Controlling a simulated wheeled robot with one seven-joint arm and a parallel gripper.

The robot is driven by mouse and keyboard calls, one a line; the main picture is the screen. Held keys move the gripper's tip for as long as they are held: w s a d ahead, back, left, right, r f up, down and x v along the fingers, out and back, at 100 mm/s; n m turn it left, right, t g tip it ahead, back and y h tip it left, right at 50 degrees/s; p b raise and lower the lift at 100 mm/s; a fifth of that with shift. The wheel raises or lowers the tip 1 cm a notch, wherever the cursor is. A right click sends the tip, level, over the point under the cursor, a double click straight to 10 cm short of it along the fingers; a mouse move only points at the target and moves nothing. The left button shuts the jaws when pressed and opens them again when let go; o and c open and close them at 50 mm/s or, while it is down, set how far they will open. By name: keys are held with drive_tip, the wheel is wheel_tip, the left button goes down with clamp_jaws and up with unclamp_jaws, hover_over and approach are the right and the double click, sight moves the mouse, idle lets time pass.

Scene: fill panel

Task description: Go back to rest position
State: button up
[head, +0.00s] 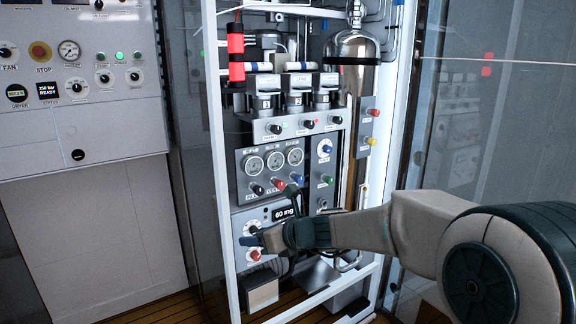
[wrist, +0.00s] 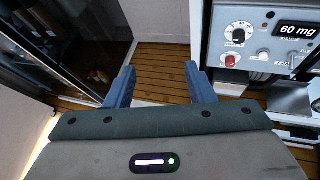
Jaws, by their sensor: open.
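My gripper (wrist: 160,88) is open in the wrist view, its two blue fingers apart with nothing between them and wooden floor beyond. The display also shows in the wrist view (wrist: 297,30), to the right of the fingers, with a dial and a red knob. My arm reaches in from the right and hides part of the panel's lower right. I cannot tell from the head view whether a finger touches the panel.
A white frame post (head: 218,150) stands left of the panel. A silver cylinder (head: 356,75) is at the panel's right. A control board (head: 80,90) with gauges and a STOP button is at the far left. Glass (head: 480,120) stands at the right. Wooden floor (wrist: 160,70) lies clear beyond the fingers.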

drive_tip(key=s+d+r+n+g+h+p, duration=0.1)
drive_tip(key=s+d+n+h+p, duration=0.4)
drive_tip(key=s+d+n, duration=0.5)
drive_tip(key=s+d+r+n+g+h+p, duration=0.2)
drive_tip(key=s+d+n+h+p, duration=0.3)
drive_tip(key=s+d+n, duration=0.6)
drive_tip(key=s+n+g, duration=0.1)
drive_tip(key=s+n, duration=0.4)
drive_tip(key=s, duration=0.1)
drive_tip(key=shift+d+r+g+h+p, duration=0.3)
drive_tip(key=shift+g, duration=0.1)
